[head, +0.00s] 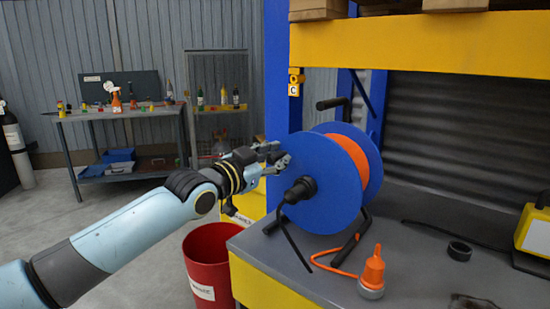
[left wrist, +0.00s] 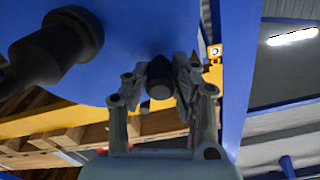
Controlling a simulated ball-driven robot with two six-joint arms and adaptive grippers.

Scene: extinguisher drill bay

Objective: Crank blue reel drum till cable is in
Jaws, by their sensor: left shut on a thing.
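The blue reel drum (head: 322,200) stands on a black frame on the grey bench, with orange cable (head: 352,150) wound between its two discs. A length of orange cable runs from below the drum to an orange plug (head: 373,270) upright on the bench. My left gripper (head: 280,160) is at the near disc's upper left edge. In the left wrist view its fingers (left wrist: 160,80) are shut on a short dark crank knob (left wrist: 159,79) on the blue disc (left wrist: 130,45). A thick black hub (head: 300,190) sticks out nearby. My right gripper is not in view.
A red bin (head: 210,265) stands left of the bench (head: 290,270). A black ring (head: 459,251) and a yellow case (head: 535,230) are on the bench to the right. A yellow shelf beam (head: 420,45) and blue post (head: 277,80) frame the space above.

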